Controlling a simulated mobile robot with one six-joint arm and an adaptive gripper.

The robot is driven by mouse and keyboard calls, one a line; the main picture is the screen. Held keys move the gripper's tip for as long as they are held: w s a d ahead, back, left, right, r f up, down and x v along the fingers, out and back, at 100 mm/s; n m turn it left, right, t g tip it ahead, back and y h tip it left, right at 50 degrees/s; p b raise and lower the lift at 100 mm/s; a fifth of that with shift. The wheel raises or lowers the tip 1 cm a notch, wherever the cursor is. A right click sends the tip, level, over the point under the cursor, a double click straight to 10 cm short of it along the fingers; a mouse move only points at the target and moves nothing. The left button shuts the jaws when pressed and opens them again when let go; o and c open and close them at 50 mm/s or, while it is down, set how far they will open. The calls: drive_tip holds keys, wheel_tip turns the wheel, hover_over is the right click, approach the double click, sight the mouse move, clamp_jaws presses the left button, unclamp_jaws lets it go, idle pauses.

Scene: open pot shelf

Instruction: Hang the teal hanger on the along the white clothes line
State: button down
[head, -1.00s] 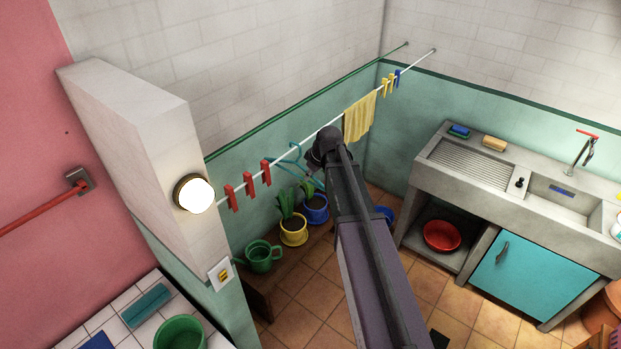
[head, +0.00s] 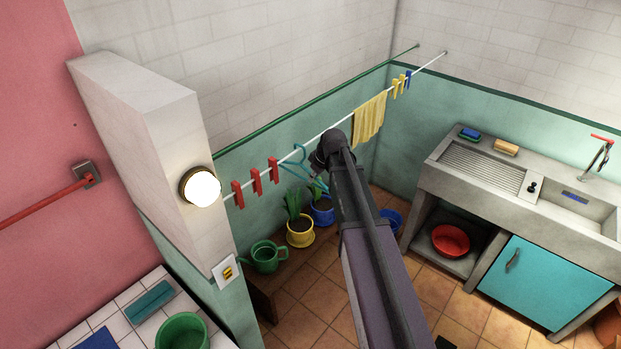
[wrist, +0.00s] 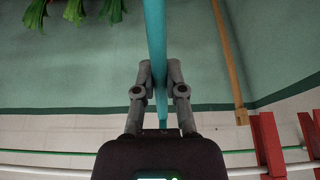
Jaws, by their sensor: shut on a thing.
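The teal hanger (head: 294,161) shows just left of my arm in the head view, close to the white clothes line (head: 313,140). In the wrist view the teal hanger (wrist: 155,45) is a long bar running between my fingers. My gripper (wrist: 160,88) is shut on it. In the head view my arm hides the fingers and part of the hanger. The white clothes line (wrist: 60,170) also crosses the bottom of the wrist view. I cannot tell whether the hook touches the line.
Red clothespins (head: 256,182) hang on the line at left. A yellow cloth (head: 370,118) and yellow pegs (head: 398,86) hang at right. A green line (head: 300,114) runs along the wall behind. Potted plants (head: 300,230) and a green watering can (head: 266,257) stand below.

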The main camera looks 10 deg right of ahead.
drive_tip(key=c, duration=0.6)
unclamp_jaws()
drive_tip(key=shift+c, duration=0.2)
